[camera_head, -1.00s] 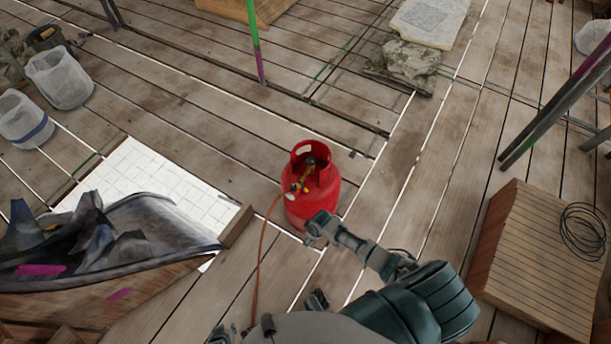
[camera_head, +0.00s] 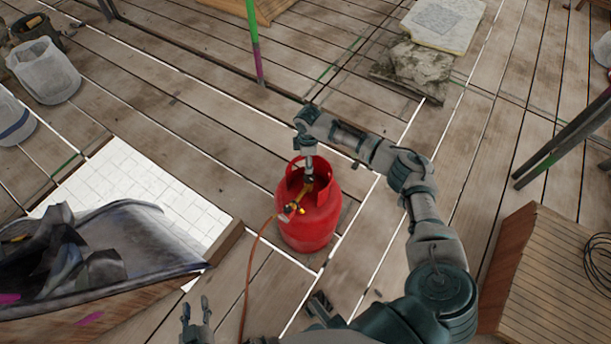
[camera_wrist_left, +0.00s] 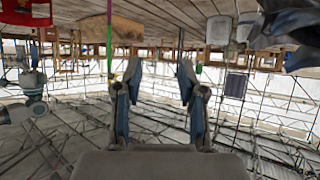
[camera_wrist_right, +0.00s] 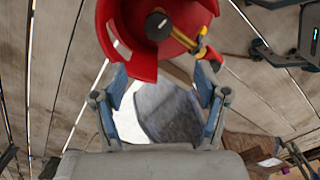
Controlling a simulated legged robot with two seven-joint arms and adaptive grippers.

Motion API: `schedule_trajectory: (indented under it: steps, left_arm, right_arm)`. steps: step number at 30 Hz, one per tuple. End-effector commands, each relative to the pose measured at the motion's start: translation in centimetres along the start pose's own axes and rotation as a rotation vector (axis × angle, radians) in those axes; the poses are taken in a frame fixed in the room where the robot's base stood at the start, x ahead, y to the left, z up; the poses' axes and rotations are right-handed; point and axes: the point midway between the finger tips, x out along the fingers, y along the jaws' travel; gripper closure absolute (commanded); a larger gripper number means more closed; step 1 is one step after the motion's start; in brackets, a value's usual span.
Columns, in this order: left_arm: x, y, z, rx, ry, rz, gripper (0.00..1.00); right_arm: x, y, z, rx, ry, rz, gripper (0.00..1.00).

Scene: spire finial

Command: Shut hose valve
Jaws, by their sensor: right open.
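A red gas bottle (camera_head: 309,221) stands upright on the planks in the head view, with an open collar around its valve (camera_head: 307,183). An orange hose (camera_head: 254,258) runs from the brass-yellow fitting on it. In the right wrist view the bottle (camera_wrist_right: 117,22) fills the top, with a dark round valve knob (camera_wrist_right: 158,25) and a yellow fitting (camera_wrist_right: 200,38). My right gripper (camera_wrist_right: 163,76) is open and empty there, the knob beyond its fingertips. In the head view it points down at the collar from above. My left gripper (camera_head: 195,312) is open and empty at the bottom edge.
A white tiled panel (camera_head: 135,185) and a covered crate (camera_head: 110,290) lie to the left. A wooden ramp-like box (camera_head: 540,265) with coiled cable is at the right. Stone slabs (camera_head: 425,65) lie behind. A green-and-purple pole (camera_head: 255,50) stands at the back. Planks around the bottle are clear.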

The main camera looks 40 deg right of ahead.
Motion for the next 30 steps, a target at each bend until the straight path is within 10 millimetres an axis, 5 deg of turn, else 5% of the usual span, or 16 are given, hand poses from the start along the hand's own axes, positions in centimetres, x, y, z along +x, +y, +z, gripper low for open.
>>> schedule_trajectory:
  steps: [3,12,29,30]
  left_arm:
    - [0.8,0.6,-2.0,-0.004,0.145,0.01,0.6]
    - [0.2,1.3,-7.1,-0.018,0.491,0.033,0.6]
    - [-1.0,1.8,-9.4,-0.024,0.65,0.041,0.6]
    - [-0.9,1.8,-9.4,-0.025,0.65,0.041,0.6]
  right_arm:
    - [3.6,0.0,0.3,0.004,-0.002,-0.007,0.27]
    - [9.3,-0.1,0.1,0.003,-0.003,-0.003,0.27]
    - [11.4,0.1,0.2,0.003,0.002,0.001,0.27]
    - [11.4,0.1,0.2,0.003,0.002,0.001,0.34]
